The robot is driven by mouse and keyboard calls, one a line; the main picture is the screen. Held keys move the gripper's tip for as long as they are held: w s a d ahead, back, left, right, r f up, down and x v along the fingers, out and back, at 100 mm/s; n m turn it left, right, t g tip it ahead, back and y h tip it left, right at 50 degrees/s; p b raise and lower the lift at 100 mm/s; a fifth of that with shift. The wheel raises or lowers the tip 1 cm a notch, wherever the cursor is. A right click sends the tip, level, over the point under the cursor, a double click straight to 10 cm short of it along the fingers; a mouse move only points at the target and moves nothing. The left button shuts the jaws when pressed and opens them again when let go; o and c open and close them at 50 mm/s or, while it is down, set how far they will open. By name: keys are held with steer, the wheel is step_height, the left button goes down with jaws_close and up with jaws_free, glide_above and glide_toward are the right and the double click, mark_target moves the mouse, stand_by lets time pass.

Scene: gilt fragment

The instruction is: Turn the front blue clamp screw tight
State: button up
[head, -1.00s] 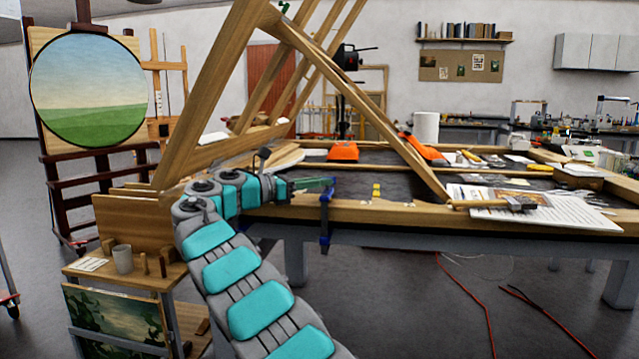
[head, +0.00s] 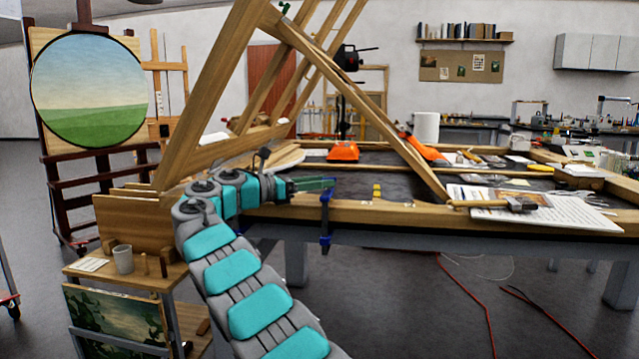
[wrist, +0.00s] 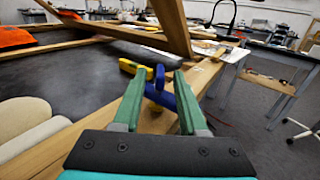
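The front blue clamp (head: 326,216) grips the wooden beam at the near edge of the table, with its bar upright and its lower end hanging below the beam. In the wrist view, the blue clamp (wrist: 159,88) appears between and just beyond my green fingertips. My gripper (head: 326,184) is at the clamp's upper end in the head view. In the wrist view, my gripper (wrist: 158,80) is open, with a gap on both sides of the blue part. I cannot tell whether either finger touches it.
A yellow clamp part (wrist: 130,67) sits on the beam beyond the blue clamp. The wooden beam (head: 400,211) runs along the table front. A slanted wooden brace (head: 385,130) rises behind. A hammer (head: 510,203) and papers (head: 560,211) lie to the right.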

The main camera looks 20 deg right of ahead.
steer(key=shift+a, duration=0.1)
steer(key=a, duration=0.7)
steer(key=shift+a, duration=0.35)
steer(key=shift+o, duration=0.3)
steer(key=shift+s, duration=0.1)
